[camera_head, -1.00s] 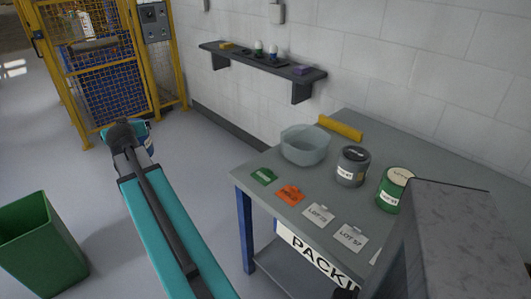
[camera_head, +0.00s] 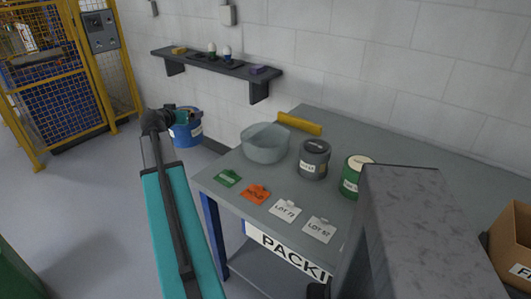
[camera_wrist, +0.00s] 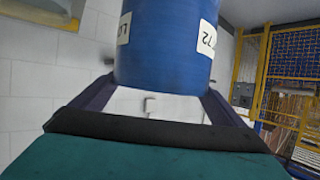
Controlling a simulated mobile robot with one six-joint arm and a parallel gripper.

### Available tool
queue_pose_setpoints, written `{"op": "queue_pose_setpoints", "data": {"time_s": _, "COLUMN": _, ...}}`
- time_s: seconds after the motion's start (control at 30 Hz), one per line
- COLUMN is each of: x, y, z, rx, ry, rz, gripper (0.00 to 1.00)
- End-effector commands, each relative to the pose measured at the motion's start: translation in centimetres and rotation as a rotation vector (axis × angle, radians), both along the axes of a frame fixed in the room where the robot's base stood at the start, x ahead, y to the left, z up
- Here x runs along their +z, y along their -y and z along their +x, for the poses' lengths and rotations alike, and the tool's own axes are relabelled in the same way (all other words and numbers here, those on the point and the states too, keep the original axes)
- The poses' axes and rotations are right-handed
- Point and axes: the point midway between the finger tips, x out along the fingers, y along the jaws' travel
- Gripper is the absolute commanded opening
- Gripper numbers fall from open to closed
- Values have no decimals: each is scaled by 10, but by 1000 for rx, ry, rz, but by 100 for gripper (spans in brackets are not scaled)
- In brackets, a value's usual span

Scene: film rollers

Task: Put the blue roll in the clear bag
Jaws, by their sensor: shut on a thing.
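The blue roll (camera_head: 187,132) is a blue cylinder with white labels. My gripper (camera_head: 180,116) is shut on it and holds it in the air, left of the packing table. In the wrist view the blue roll (camera_wrist: 165,45) stands between the two dark fingers, with part of a label reading 72; its top is cut off by the frame. The clear bag (camera_head: 262,152) is a translucent, open-topped, bowl-like container at the table's back left. It looks empty. The roll is apart from it.
On the table (camera_head: 235,190) are a grey roll (camera_head: 314,160), a green roll (camera_head: 353,178), a yellow bar (camera_head: 299,123) behind the bag, and several tags in front. A wall shelf (camera_head: 215,64) is behind. A cardboard box (camera_head: 512,245) stands at right.

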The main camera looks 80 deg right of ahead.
Motion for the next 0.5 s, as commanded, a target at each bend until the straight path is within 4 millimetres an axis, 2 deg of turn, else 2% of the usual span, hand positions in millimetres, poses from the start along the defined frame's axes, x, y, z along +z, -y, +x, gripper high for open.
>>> {"op": "queue_pose_setpoints", "data": {"time_s": 0.03, "x": 2, "y": 12, "z": -18, "rx": -35, "ry": 0, "rz": -5, "gripper": 31}}
{"op": "queue_pose_setpoints", "data": {"time_s": 0.2, "x": 2, "y": 39, "z": -73, "rx": -148, "ry": 0, "rz": -4, "gripper": 31}}
{"op": "queue_pose_setpoints", "data": {"time_s": 0.5, "x": 4, "y": 73, "z": -168, "rx": -331, "ry": -1, "rz": -4, "gripper": 31}}
